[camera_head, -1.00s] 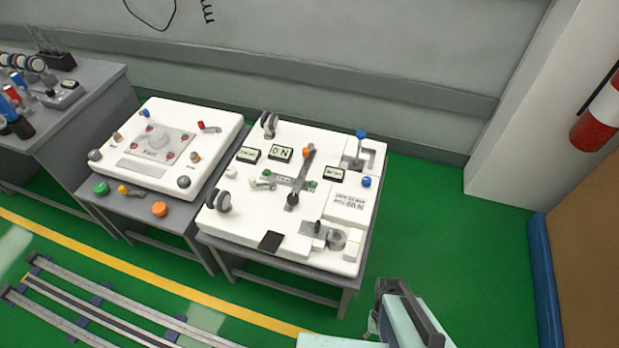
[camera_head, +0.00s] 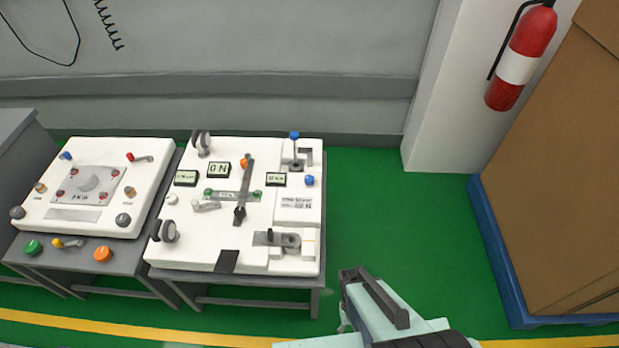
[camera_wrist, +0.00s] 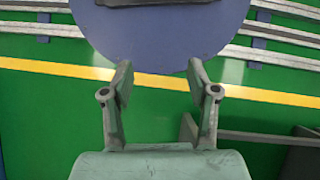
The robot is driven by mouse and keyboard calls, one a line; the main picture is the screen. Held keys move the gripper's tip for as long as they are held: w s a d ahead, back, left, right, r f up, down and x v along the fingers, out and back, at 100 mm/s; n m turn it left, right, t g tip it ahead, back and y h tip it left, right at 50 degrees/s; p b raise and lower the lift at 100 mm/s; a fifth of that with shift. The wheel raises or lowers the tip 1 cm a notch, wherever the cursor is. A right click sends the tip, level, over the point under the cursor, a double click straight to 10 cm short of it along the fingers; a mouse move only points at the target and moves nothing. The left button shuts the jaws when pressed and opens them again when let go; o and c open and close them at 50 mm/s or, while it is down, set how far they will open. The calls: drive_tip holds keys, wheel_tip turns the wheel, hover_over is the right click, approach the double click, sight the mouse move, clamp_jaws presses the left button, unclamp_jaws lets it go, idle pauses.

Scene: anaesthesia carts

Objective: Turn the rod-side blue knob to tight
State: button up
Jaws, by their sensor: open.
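A blue knob (camera_head: 309,180) sits at the right edge of the white panel (camera_head: 232,232) on the right cart. A blue ball tops an upright lever (camera_head: 294,135) at that panel's back right. Another small blue knob (camera_head: 65,155) is on the left panel. I cannot tell from the markings which is the rod-side knob, nor whether any is tight. My gripper, seen in the wrist view (camera_wrist: 160,78), is open and empty, with green floor and a yellow line beyond its fingers. In the head view my arm's end is at the bottom, right of the right cart and apart from it.
The right panel also carries a long grey lever with an orange knob (camera_head: 245,163), several small displays and black round handles. The left panel (camera_head: 100,225) stands close beside it. Green floor is open right of the carts. A boxed pallet (camera_head: 560,190) and fire extinguisher (camera_head: 522,57) are farther right.

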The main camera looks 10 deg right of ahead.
drive_tip(key=shift+o, duration=0.3)
drive_tip(key=n+t+b, duration=0.7)
drive_tip(key=n+b, duration=0.1)
drive_tip(key=n, duration=1.5)
approach(309, 178)
wheel_tip(309, 178, down, 9)
drive_tip(key=shift+w+f, duration=0.15)
drive_tip(key=c, duration=1.2)
